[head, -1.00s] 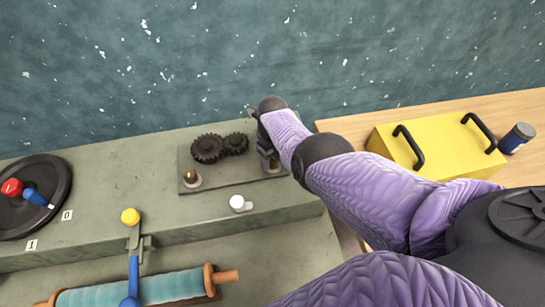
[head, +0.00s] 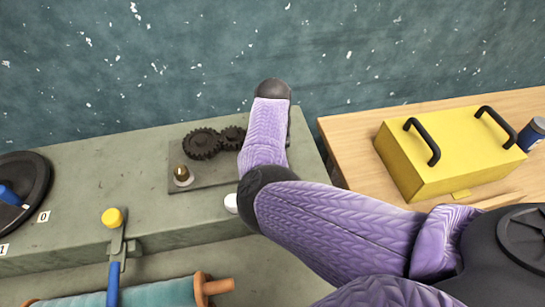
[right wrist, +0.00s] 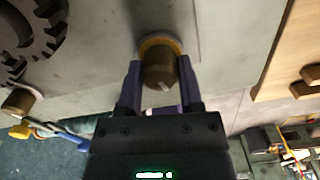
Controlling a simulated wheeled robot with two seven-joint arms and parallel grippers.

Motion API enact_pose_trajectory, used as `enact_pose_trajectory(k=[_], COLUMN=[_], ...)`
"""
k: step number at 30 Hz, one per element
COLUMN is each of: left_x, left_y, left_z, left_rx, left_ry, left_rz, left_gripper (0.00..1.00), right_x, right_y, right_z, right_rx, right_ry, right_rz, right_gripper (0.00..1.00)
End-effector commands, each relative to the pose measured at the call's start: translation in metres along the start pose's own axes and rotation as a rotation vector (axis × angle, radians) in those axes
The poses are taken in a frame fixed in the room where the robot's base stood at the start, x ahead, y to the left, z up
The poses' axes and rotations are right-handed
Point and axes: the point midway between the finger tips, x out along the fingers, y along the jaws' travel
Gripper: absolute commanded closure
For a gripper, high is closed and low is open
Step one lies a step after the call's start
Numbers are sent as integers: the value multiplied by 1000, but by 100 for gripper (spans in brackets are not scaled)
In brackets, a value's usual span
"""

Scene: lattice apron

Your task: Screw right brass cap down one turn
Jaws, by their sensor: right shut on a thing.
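The right brass cap (right wrist: 159,68) shows in the right wrist view, with a pale mark on its face and an orange-gold ring at its base. My right gripper (right wrist: 160,84) has one finger on each side of it and is shut on it. In the head view my right arm covers this cap and the gripper. The left brass cap (head: 181,172) stands uncovered on a pale collar on the grey plate (head: 215,171). It seems to show at the left of the right wrist view too (right wrist: 18,101). My left gripper is not in view.
Dark gears (head: 203,143) sit between the caps, close behind the left one. A white knob (head: 231,204) is partly behind my right arm. A yellow box (head: 450,155) with black handles stands on the wooden table at right. A yellow-knobbed lever (head: 112,218) stands at the front left.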

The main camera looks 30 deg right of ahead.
Motion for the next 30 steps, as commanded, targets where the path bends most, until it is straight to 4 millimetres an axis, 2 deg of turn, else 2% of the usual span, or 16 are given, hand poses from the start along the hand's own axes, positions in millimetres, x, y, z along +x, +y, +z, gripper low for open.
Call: enact_pose_trajectory(k=[7,16,17,21,22,30], left_x=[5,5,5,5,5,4], left_y=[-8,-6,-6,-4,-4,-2], left_z=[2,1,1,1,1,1], left_rx=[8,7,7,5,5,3], left_ry=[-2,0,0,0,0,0], left_rz=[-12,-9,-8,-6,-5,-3], left_gripper=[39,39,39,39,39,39], right_x=[0,-1,-1,-1,-1,-2], right_y=[0,0,0,0,0,0], right_z=[0,1,1,1,0,0], right_rx=[25,25,25,24,24,24], right_ry=[-2,-3,-3,-2,-2,-2], right_rz=[-1,-1,-1,-1,-1,0], right_gripper=[100,100,51,22,18,18])
